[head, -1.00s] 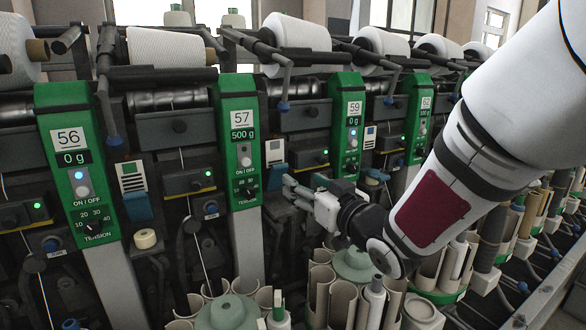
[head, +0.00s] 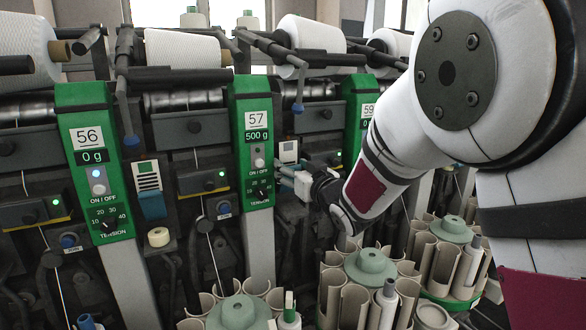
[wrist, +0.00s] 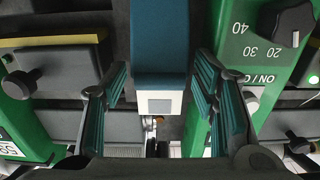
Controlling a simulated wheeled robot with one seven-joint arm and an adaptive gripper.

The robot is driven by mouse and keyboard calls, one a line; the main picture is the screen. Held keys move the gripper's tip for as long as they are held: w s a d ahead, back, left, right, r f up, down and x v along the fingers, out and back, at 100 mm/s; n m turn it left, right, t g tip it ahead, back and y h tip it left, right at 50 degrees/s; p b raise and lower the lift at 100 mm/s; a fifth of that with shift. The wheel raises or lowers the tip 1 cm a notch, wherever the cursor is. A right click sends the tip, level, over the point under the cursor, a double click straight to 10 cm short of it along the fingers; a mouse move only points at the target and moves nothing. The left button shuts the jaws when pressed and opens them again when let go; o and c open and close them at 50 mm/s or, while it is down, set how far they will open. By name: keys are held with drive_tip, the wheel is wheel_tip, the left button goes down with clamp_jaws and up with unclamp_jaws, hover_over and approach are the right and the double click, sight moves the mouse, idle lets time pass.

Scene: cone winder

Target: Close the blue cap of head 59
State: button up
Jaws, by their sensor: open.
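A blue cap (wrist: 160,40) with a white and grey square block below it fills the middle of the wrist view, between my open fingers with a gap on both sides. My gripper (wrist: 160,90) is empty. In the head view my gripper (head: 285,177) is right beside the green panel of head 57 (head: 257,150), at a unit with a white label (head: 288,150); my fingers mostly hide the blue part there. I cannot tell from the pictures which head this cap belongs to.
In the wrist view a green panel with a tension knob (wrist: 288,22) is close on the right, and a dark box with a knob (wrist: 50,75) is on the left. Cone tubes around a green hub (head: 370,265) stand below my gripper. Panel 56 (head: 95,165) is at left.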

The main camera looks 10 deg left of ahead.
clamp_jaws()
